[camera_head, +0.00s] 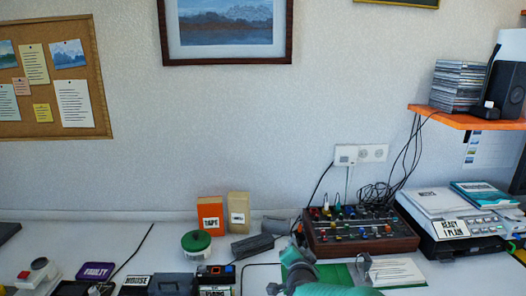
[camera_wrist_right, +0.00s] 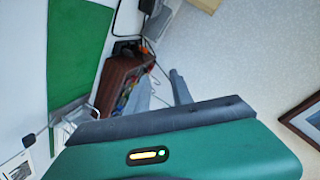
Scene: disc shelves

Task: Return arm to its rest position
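My right arm comes in at the bottom of the head view with a green link, and its grey right gripper (camera_head: 298,262) is in front of the mixer (camera_head: 360,232). In the right wrist view the two grey fingers of this gripper (camera_wrist_right: 162,88) stand apart with nothing between them. The brown-sided mixer also shows there (camera_wrist_right: 122,82), beyond the fingers. My left gripper is in neither view.
A printer (camera_head: 455,222) stands right of the mixer. An orange box (camera_head: 210,214), a green round tin (camera_head: 196,241) and a black device (camera_head: 252,245) stand left of it. An orange shelf (camera_head: 465,120) holds stacked discs (camera_head: 458,85) and a speaker. Cables hang from the wall.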

